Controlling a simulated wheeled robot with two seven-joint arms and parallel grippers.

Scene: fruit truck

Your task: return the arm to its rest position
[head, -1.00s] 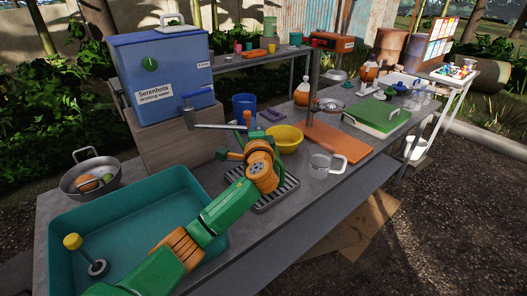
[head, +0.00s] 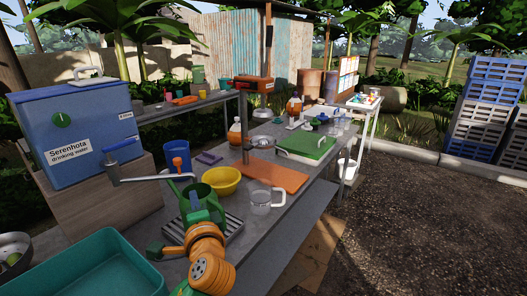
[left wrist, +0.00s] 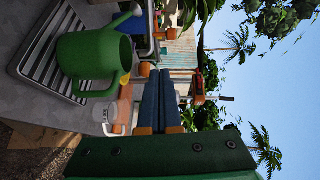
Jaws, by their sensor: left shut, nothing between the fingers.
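My left arm comes in at the bottom of the head view, with its orange wrist low in front of the counter. My left gripper (head: 168,250) is small and partly hidden there; in the left wrist view its blue fingers (left wrist: 167,100) are together with nothing between them. A green watering can (head: 203,200) stands on the drip rack, beyond the arm and apart from the fingers; it also shows in the left wrist view (left wrist: 88,55). My right gripper is in neither view.
The counter holds a teal basin (head: 90,268), a blue water dispenser (head: 75,135), a yellow bowl (head: 223,181), an orange board (head: 275,175), a clear jug (head: 262,203) and a green board (head: 307,145). The gravel ground at right is clear.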

